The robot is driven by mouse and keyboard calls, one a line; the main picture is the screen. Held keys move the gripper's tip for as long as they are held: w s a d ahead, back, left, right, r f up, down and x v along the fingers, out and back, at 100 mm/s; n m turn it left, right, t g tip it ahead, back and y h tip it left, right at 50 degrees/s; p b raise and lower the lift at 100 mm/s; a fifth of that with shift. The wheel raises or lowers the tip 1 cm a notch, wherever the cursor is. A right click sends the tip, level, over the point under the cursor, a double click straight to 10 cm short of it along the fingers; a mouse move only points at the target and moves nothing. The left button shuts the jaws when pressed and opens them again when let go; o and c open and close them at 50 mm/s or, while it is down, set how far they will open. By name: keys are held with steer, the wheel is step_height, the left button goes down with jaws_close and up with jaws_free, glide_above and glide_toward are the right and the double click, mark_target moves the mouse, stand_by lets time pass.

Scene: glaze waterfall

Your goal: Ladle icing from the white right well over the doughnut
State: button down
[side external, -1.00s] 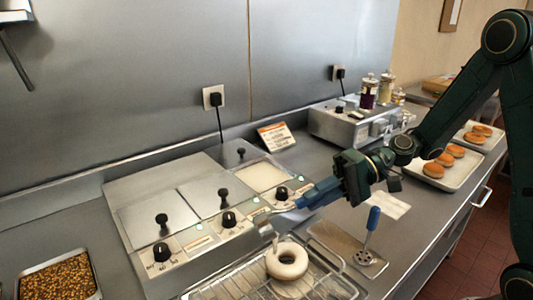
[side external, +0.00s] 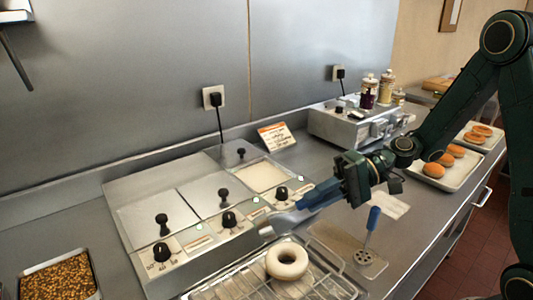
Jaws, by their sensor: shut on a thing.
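My gripper (side external: 348,184) is shut on the blue handle of a ladle (side external: 318,196). The ladle's metal end (side external: 277,223) points left and hangs above the front of the warmer, just behind and above the doughnut. The doughnut (side external: 287,259) is coated in white and lies on a wire rack (side external: 240,288) over a tray. The white right well (side external: 262,177) is open and shows pale icing, behind and left of the gripper. Whether icing is in the ladle bowl is too small to tell.
The other wells have metal lids with black knobs (side external: 223,194). A pan of brown crumbs (side external: 57,276) is at left. A steel appliance (side external: 335,126) stands behind.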

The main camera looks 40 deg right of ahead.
steer(key=shift+r, duration=0.15)
steer(key=shift+r+g+h, duration=0.3)
steer(key=shift+r+h, duration=0.05)
steer(key=shift+h, duration=0.55)
steer(key=shift+r+g+h, duration=0.3)
steer(key=shift+h, duration=0.6)
steer(key=h, duration=0.1)
steer(key=r+g+h, duration=0.1)
steer(key=h, duration=0.1)
steer(key=shift+a+r, duration=0.1)
steer(key=shift+r+g+h, duration=0.35)
steer(key=shift+g+h, duration=0.05)
steer(key=shift+h, duration=0.75)
steer(key=shift+r+g+h, duration=0.4)
steer(key=shift+h, duration=0.7)
steer(key=shift+r+g+h, duration=0.35)
steer(key=shift+g+h, duration=0.05)
steer(key=shift+h, duration=0.75)
steer(key=shift+r, duration=0.1)
